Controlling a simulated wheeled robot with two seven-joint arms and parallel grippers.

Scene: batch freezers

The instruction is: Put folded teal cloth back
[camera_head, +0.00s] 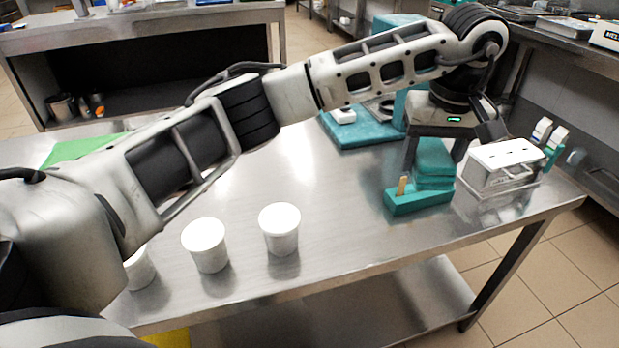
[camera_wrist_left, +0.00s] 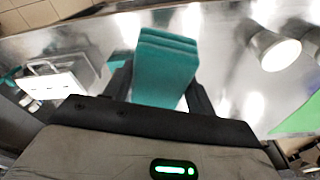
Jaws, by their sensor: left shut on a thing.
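The folded teal cloth (camera_head: 434,160) is a thick stack of layers near the right end of the steel table. My left gripper (camera_head: 432,168) points down with its fingers on either side of the cloth and is shut on it. In the left wrist view the cloth (camera_wrist_left: 166,66) stands out between the two dark fingers. A teal holder (camera_head: 418,200) with a small wooden-coloured piece sits just below and in front of the cloth. I cannot tell whether the cloth touches it. My right gripper is not in view.
A white metal box (camera_head: 502,166) stands close right of the cloth. White tubs (camera_head: 280,228) stand along the front of the steel table (camera_head: 340,190). A teal mat (camera_head: 362,130) lies behind, and a green sheet (camera_head: 80,150) is at left. The table's middle is clear.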

